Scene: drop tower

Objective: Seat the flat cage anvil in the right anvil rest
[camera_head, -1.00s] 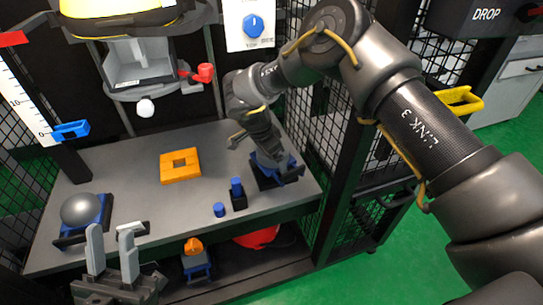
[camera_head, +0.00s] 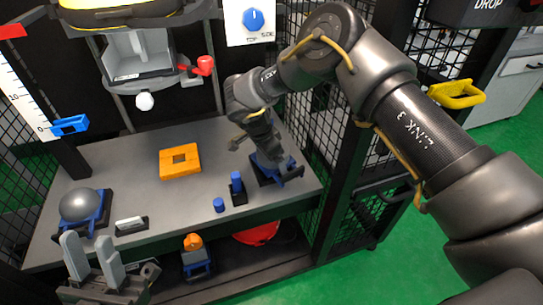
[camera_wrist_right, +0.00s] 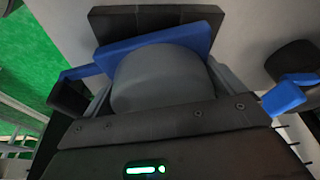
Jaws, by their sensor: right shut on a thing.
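The flat cage anvil (camera_wrist_right: 162,78) is a grey rounded block held between the fingers of my right gripper (camera_wrist_right: 163,90) in the right wrist view. The right anvil rest is blue (camera_wrist_right: 190,35) on a dark base, right around or behind the anvil; whether the anvil bears on it is hidden. In the head view my right gripper (camera_head: 272,158) is low over that rest (camera_head: 290,173) at the table's right end, and the anvil is hidden there. My left gripper (camera_head: 92,256) is open and empty by the table's front left edge.
A grey ball (camera_head: 80,205) sits in a blue rest at the table's left. An orange square block (camera_head: 180,161), a small blue cylinder (camera_head: 219,205), a black stand with a blue peg (camera_head: 237,187) and a pale bar on a black base (camera_head: 130,224) are on the table.

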